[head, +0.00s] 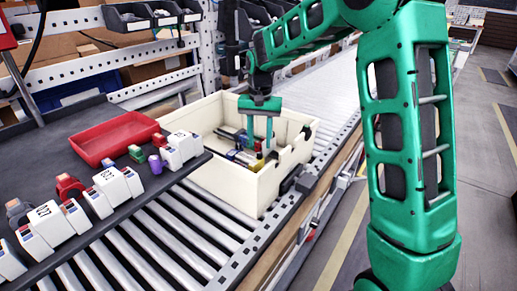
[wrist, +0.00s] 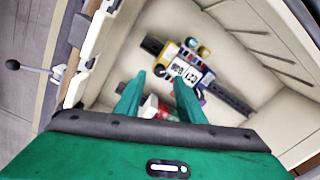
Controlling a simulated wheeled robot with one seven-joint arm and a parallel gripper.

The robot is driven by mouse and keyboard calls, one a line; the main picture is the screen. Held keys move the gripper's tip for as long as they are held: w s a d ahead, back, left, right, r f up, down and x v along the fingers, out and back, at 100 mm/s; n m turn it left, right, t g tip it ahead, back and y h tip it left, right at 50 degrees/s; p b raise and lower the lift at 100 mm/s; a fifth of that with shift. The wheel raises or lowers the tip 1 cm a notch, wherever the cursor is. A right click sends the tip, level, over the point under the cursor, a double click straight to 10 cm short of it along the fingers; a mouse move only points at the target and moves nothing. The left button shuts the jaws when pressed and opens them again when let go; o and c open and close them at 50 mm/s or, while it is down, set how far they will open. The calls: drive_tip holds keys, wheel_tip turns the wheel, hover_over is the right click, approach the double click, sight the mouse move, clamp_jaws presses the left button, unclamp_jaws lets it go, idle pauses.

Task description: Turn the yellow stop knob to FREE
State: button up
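A cream bin (head: 245,186) stands on the roller conveyor. Inside it lies a device with a white numbered label (wrist: 187,78), dark rails and blue parts. A yellow part (wrist: 167,55) sits at the device's upper left; I cannot tell for sure that it is the stop knob, and no FREE mark is readable. A yellow spot (head: 258,146) also shows in the head view beside my fingers. My gripper (wrist: 159,78) points down into the bin with its green fingers apart and nothing clearly between them. It also shows in the head view (head: 259,143). Contact with the device cannot be told.
A red tray (head: 114,137) and several white modules (head: 118,184) lie on the dark shelf left of the bin. The bin's walls (wrist: 262,60) surround my fingers. A lever with a dark ball (wrist: 14,64) stands outside the bin. Free rollers (head: 165,228) lie in front.

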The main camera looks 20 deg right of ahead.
sight(260, 152)
wheel_tip(260, 152, up, 7)
drive_tip(key=shift+f, duration=0.2)
idle(0.4)
